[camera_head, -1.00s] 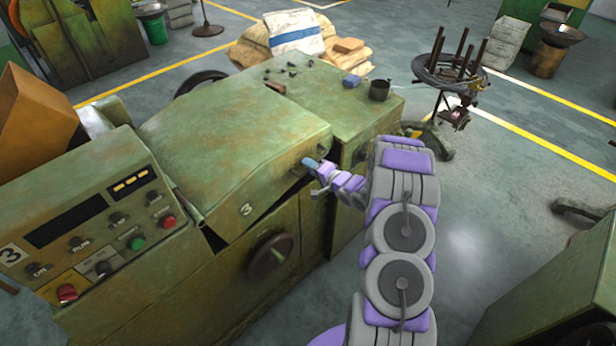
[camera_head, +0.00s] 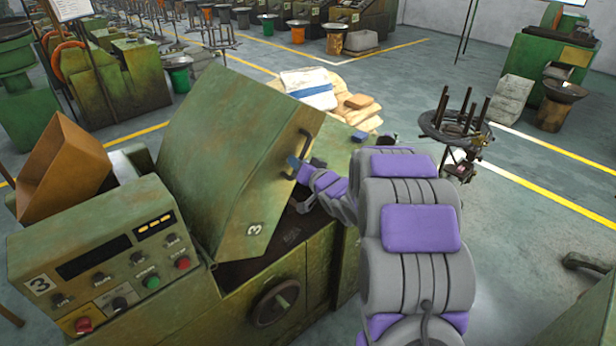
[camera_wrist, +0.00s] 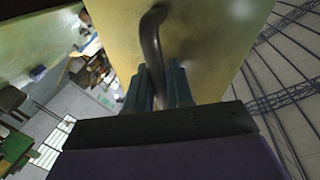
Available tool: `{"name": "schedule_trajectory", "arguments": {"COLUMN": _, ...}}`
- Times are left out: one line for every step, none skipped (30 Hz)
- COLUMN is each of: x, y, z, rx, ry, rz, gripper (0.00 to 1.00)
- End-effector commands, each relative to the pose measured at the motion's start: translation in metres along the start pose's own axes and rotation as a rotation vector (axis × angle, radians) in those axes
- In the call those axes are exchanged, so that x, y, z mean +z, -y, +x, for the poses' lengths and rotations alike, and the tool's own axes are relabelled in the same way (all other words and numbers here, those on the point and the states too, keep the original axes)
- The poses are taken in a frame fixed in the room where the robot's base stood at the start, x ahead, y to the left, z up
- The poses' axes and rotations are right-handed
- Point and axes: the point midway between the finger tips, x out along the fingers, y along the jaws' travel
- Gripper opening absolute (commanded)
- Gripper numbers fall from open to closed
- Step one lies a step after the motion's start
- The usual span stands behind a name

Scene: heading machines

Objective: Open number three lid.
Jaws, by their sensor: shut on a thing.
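The green number three lid (camera_head: 232,150) is tilted up steeply on its machine, with a dark gap under its front edge. A "3" is marked near its lower corner. Its dark handle (camera_head: 303,150) is on the right side of the lid. My gripper (camera_head: 297,170) is at this handle. In the wrist view, the two blue-grey fingers of my gripper (camera_wrist: 158,88) are shut around the handle bar (camera_wrist: 152,45), against the yellowish lid face (camera_wrist: 195,40). The machine body (camera_head: 325,255) is below, and the lid hides part of its top.
A control panel (camera_head: 100,265) with buttons stands at the left front, and a handwheel (camera_head: 274,302) is on the machine front. A brown box (camera_head: 65,165) is behind the panel. Sacks (camera_head: 345,105) and a wire stand (camera_head: 455,130) are beyond. Open floor is at the right.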

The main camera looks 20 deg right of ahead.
Motion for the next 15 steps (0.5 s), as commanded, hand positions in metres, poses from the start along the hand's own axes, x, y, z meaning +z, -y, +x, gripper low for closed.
{"name": "schedule_trajectory", "arguments": {"x": -0.003, "y": 0.012, "z": -0.002, "rx": -0.004, "ry": -0.008, "rz": -0.027, "gripper": 0.0}}
{"name": "schedule_trajectory", "arguments": {"x": -0.006, "y": 0.018, "z": -0.003, "rx": -0.004, "ry": -0.012, "rz": -0.041, "gripper": 0.0}}
{"name": "schedule_trajectory", "arguments": {"x": -0.008, "y": 0.026, "z": -0.005, "rx": -0.005, "ry": -0.018, "rz": -0.062, "gripper": 0.0}}
{"name": "schedule_trajectory", "arguments": {"x": -0.01, "y": 0.031, "z": -0.006, "rx": -0.005, "ry": -0.02, "rz": -0.076, "gripper": 0.0}}
{"name": "schedule_trajectory", "arguments": {"x": -0.011, "y": 0.036, "z": -0.007, "rx": -0.005, "ry": -0.023, "rz": -0.089, "gripper": 0.0}}
{"name": "schedule_trajectory", "arguments": {"x": -0.012, "y": 0.042, "z": -0.008, "rx": -0.004, "ry": -0.025, "rz": -0.104, "gripper": 0.0}}
{"name": "schedule_trajectory", "arguments": {"x": -0.012, "y": 0.046, "z": -0.009, "rx": -0.004, "ry": -0.027, "rz": -0.116, "gripper": 0.0}}
{"name": "schedule_trajectory", "arguments": {"x": -0.013, "y": 0.05, "z": -0.009, "rx": -0.003, "ry": -0.029, "rz": -0.126, "gripper": 0.0}}
{"name": "schedule_trajectory", "arguments": {"x": -0.014, "y": 0.055, "z": -0.011, "rx": -0.003, "ry": -0.032, "rz": -0.138, "gripper": 0.0}}
{"name": "schedule_trajectory", "arguments": {"x": -0.015, "y": 0.059, "z": -0.011, "rx": -0.003, "ry": -0.032, "rz": -0.148, "gripper": 0.0}}
{"name": "schedule_trajectory", "arguments": {"x": -0.015, "y": 0.061, "z": -0.012, "rx": -0.002, "ry": -0.033, "rz": -0.156, "gripper": 0.0}}
{"name": "schedule_trajectory", "arguments": {"x": -0.015, "y": 0.064, "z": -0.013, "rx": -0.001, "ry": -0.034, "rz": -0.164, "gripper": 0.0}}
{"name": "schedule_trajectory", "arguments": {"x": -0.015, "y": 0.066, "z": -0.013, "rx": 0.0, "ry": -0.035, "rz": -0.17, "gripper": 0.0}}
{"name": "schedule_trajectory", "arguments": {"x": -0.015, "y": 0.068, "z": -0.013, "rx": 0.0, "ry": -0.035, "rz": -0.175, "gripper": 0.0}}
{"name": "schedule_trajectory", "arguments": {"x": -0.015, "y": 0.071, "z": -0.014, "rx": 0.0, "ry": -0.035, "rz": -0.182, "gripper": 0.0}}
